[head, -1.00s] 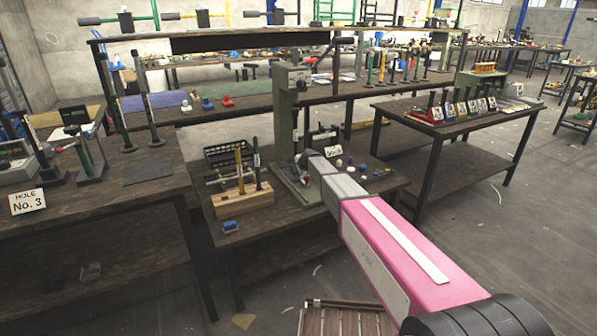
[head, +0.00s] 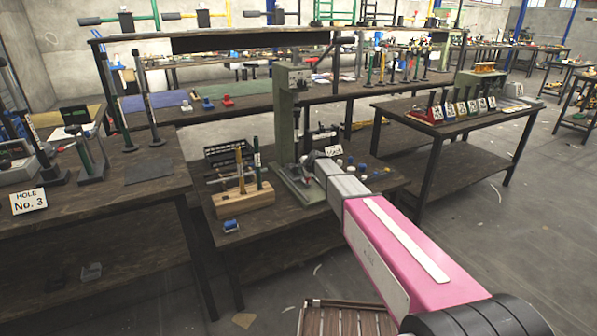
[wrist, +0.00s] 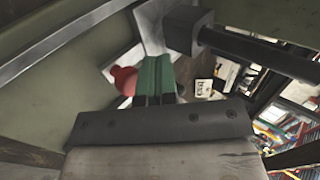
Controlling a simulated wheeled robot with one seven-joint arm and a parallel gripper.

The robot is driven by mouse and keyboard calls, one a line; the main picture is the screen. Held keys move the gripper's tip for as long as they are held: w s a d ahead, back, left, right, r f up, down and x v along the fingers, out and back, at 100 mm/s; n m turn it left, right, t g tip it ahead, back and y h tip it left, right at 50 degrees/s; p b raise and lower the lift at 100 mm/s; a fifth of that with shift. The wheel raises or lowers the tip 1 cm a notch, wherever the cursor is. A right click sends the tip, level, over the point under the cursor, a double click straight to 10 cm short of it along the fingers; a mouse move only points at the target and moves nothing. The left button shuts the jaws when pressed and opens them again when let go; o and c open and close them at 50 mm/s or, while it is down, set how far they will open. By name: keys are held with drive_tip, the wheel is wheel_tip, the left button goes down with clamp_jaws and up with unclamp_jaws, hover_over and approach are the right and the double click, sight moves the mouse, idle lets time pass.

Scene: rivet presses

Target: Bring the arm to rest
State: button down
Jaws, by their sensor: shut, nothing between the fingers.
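My pink and grey arm (head: 410,250) reaches from the lower right over the middle table. My gripper (head: 310,165) is at its far end, close in front of the green rivet press (head: 287,110). From the head view its fingers are small and partly lost against the press. In the wrist view the green fingers of my gripper (wrist: 154,78) are together, with nothing seen held. A red rounded thing (wrist: 123,80) shows just left of them; I cannot tell whether it touches them. Pale green surfaces (wrist: 60,75) lie close around the wrist camera.
A wooden block with upright tools (head: 243,200) and a small blue item (head: 231,226) stand left of my gripper. The left table (head: 150,192) holds a HOLE No. 3 sign (head: 28,201). A right table (head: 400,108) holds a row of tools. Floor (head: 520,230) at right is clear.

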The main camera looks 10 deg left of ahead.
drive_tip(key=v, duration=0.8)
drive_tip(key=s+d+f+n+g+h, duration=0.1)
drive_tip(key=s+d+f+n+g, duration=0.1)
drive_tip(key=s+d, duration=0.7)
drive_tip(key=s+d+f+n+g+h, duration=0.2)
drive_tip(key=s+d, duration=0.7)
drive_tip(key=s, duration=0.6)
drive_tip(key=s+d+f+n+g+h, duration=0.2)
drive_tip(key=s+d+f+n, duration=0.3)
drive_tip(key=s+d, duration=0.5)
drive_tip(key=s+n+g, duration=0.1)
drive_tip(key=s+n, duration=0.1)
drive_tip(key=s, duration=0.1)
drive_tip(key=shift+f+g, duration=0.3)
drive_tip(key=shift+g, duration=0.1)
